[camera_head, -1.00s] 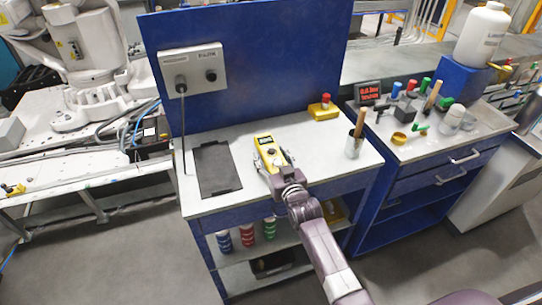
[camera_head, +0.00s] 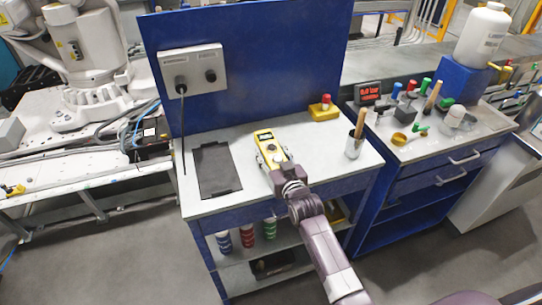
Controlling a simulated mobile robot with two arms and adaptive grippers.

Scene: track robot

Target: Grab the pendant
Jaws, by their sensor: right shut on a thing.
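The pendant (camera_head: 267,145) is a yellow handheld unit with a dark screen and buttons, in the middle of the light worktop (camera_head: 215,205). My right gripper (camera_head: 273,160) reaches it from the front and is shut on it, with fingers along its sides. I cannot tell whether the pendant touches the worktop or is slightly above it. My left gripper is not in view.
A black mat (camera_head: 217,170) lies left of the pendant. A yellow box with a red button (camera_head: 324,108) stands behind right, and a metal cup (camera_head: 354,146) with a wooden handle stands right. A blue panel (camera_head: 260,60) with a grey socket box (camera_head: 194,71) rises behind.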

